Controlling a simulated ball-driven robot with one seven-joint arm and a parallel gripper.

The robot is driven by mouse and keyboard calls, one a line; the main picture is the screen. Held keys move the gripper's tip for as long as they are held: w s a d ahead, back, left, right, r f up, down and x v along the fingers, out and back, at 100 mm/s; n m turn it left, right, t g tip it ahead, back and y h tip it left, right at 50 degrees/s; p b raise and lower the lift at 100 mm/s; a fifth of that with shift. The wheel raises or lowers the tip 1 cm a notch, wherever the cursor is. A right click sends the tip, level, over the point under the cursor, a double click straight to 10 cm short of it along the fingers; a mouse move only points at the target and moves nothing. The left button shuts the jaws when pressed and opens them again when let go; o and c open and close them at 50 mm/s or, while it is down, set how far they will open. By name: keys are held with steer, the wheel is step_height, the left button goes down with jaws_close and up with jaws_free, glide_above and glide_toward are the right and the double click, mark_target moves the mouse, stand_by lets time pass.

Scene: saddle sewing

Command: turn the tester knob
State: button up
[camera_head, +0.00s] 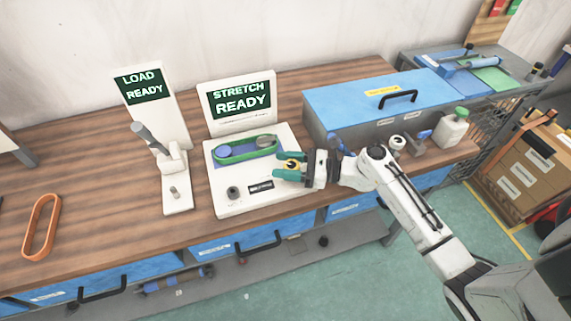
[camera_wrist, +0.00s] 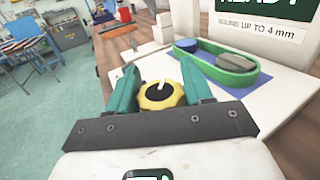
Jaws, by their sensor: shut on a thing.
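The white stretch tester (camera_head: 225,199) stands on the wooden bench, its screen (camera_head: 240,101) reading "STRETCH READY". Its yellow knob with a black centre and white pointer mark (camera_wrist: 161,95) sits between the green fingers of my gripper (camera_wrist: 160,88), which are shut on it. In the head view the knob (camera_head: 291,165) shows partly between the fingertips of my gripper (camera_head: 288,166).
A load tester with a lever (camera_head: 176,190) and "LOAD READY" screen stands to the left. An orange loop (camera_head: 41,226) lies on the bench further left. A blue toolbox (camera_head: 350,101) stands close behind my gripper. A white bottle (camera_head: 453,130) stands at right.

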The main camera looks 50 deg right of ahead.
steer(key=o, duration=1)
steer(key=shift+c, duration=0.2)
steer(key=shift+s, duration=0.1)
steer(key=b+v, duration=0.2)
steer(key=v, duration=0.8)
steer(key=shift+s+d, duration=0.15)
steer(key=shift+s, duration=0.15)
